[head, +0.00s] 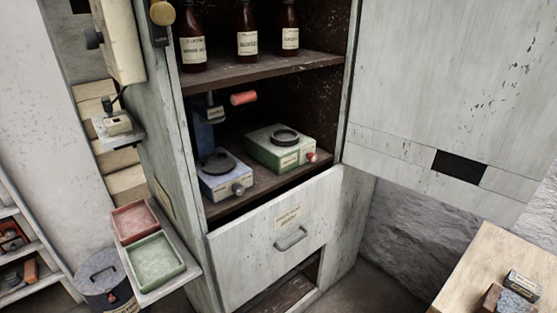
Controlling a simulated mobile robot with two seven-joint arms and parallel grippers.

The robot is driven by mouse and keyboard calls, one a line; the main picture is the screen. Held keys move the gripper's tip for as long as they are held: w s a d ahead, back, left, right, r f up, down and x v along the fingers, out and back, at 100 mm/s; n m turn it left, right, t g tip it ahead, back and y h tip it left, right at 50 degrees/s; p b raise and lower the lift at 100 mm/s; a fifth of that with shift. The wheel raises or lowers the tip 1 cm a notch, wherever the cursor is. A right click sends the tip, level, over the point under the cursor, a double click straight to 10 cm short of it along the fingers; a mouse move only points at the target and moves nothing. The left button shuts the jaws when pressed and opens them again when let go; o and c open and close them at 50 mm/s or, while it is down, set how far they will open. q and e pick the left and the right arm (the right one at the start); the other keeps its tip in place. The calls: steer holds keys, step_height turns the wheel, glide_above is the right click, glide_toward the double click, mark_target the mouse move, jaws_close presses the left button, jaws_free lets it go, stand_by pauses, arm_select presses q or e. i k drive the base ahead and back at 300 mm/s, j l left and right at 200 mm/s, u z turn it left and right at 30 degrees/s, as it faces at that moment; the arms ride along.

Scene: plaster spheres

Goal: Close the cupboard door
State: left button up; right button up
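The cupboard (168,165) stands in the middle of the head view, its upper compartment open to the front. Its pale grey, chipped door (440,75) stands wide open to the right, joined along the right side of the opening. The door has a black rectangle (459,167) near its lower edge; its top and right parts run out of view. I see no handle on the visible part of the door. Neither of my grippers is in view.
Brown bottles (247,30) stand on the upper shelf; a blue device (222,178) and a green device (284,150) stand below. The drawer front (270,240) lies underneath. A tray shelf (172,277) juts out left. A wooden table (490,270) stands lower right, below the door.

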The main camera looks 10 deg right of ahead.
mark_target(454, 103)
steer(key=k+j+z, duration=0.45)
steer(key=k+j, duration=0.25)
steer(key=i+l, duration=0.15)
steer(key=l, duration=0.3)
steer(key=i+l+z, duration=0.15)
steer(key=l, duration=0.25)
steer(key=i+l, duration=0.2)
steer(key=l, duration=0.25)
steer(key=i+l+z, duration=0.1)
steer(key=l, duration=0.3)
steer(key=i+l+z, duration=0.1)
steer(key=i+l, duration=0.2)
steer(key=l, duration=0.1)
